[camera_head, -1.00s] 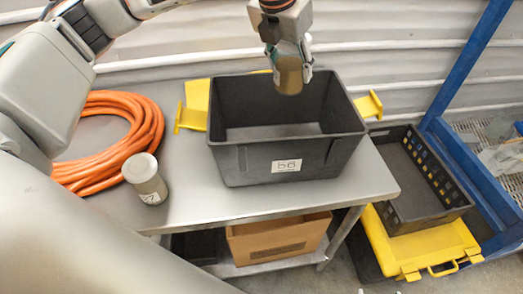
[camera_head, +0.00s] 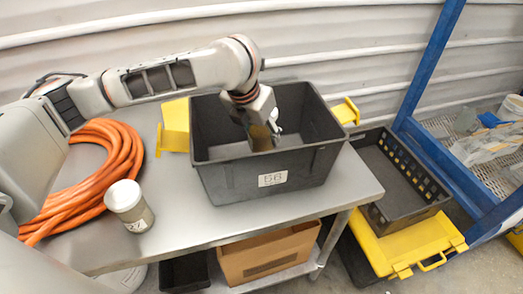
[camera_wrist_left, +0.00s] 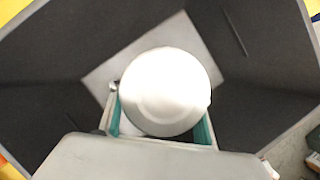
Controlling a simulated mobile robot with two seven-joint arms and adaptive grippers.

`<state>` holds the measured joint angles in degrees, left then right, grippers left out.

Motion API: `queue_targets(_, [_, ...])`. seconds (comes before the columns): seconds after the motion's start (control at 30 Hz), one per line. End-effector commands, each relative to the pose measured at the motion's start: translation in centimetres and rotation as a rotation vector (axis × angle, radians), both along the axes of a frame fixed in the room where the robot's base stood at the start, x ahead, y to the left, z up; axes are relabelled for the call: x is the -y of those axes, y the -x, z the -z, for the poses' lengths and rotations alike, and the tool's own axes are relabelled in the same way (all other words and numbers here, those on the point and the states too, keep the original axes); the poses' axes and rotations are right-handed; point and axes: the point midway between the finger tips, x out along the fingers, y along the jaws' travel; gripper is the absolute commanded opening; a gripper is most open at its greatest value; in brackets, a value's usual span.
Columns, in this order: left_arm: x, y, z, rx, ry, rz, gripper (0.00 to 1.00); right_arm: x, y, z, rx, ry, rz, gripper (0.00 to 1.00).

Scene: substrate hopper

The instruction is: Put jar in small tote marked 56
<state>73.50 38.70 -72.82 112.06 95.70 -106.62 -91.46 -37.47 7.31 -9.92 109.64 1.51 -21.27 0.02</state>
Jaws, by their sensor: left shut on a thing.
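A dark grey tote (camera_head: 225,180) with a white label reading 56 (camera_head: 272,179) stands on the metal table. My left gripper (camera_head: 262,128) reaches down into the tote's opening and is shut on a brownish jar (camera_head: 261,138). In the left wrist view the jar's round white lid (camera_wrist_left: 165,90) sits between the teal-padded fingers, with the tote's walls (camera_wrist_left: 75,85) around it. Whether the jar touches the tote floor cannot be told. A second jar (camera_head: 130,206) with a white lid stands on the table to the left. My right gripper is not in view.
A coil of orange hose (camera_head: 105,165) lies on the table's left side. Yellow pieces (camera_head: 174,125) flank the tote. A black crate (camera_head: 405,185) on a yellow case (camera_head: 400,245) stands to the right, beside a blue frame (camera_head: 425,85). A cardboard box (camera_head: 265,255) sits on the lower shelf.

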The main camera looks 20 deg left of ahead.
Motion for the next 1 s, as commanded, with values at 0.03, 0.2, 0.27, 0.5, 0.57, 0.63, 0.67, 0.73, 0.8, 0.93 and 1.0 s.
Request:
queue_targets(0.03, [0.0, 0.0, 0.9, 0.000, 0.001, 0.000, 0.15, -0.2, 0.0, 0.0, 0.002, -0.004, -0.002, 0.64])
queue_targets(0.2, [0.0, -0.1, 2.3, 0.003, 0.001, 0.000, 0.15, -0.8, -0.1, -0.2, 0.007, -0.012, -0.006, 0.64])
queue_targets(0.27, [0.0, -0.1, 2.6, 0.003, 0.001, 0.000, 0.15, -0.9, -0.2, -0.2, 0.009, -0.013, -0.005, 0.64])
queue_targets(0.5, [0.0, 0.0, 5.9, 0.000, 0.000, 0.000, 0.15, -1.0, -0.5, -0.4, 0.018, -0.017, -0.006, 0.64])
queue_targets(0.57, [0.0, 0.0, 6.4, 0.001, 0.001, -0.001, 0.15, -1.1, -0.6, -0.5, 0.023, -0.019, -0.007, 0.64])
queue_targets(0.63, [0.0, -0.1, 6.6, 0.003, 0.001, -0.001, 0.15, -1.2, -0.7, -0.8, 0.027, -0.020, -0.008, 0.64])
queue_targets(0.67, [0.0, -0.1, 6.7, 0.003, 0.001, 0.000, 0.15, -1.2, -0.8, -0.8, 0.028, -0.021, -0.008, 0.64])
queue_targets(0.73, [0.0, -0.1, 6.6, 0.004, 0.001, 0.000, 0.15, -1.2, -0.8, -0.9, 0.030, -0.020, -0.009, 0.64])
queue_targets(0.8, [0.0, -0.1, 6.6, 0.003, 0.001, 0.000, 0.15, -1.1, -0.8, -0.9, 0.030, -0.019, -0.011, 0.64])
queue_targets(0.93, [0.0, -0.1, 6.7, 0.002, 0.000, 0.000, 0.15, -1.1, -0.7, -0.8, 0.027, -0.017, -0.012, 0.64])
queue_targets(1.0, [0.0, 0.0, 7.0, 0.000, 0.000, 0.001, 0.50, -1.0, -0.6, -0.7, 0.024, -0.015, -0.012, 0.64])
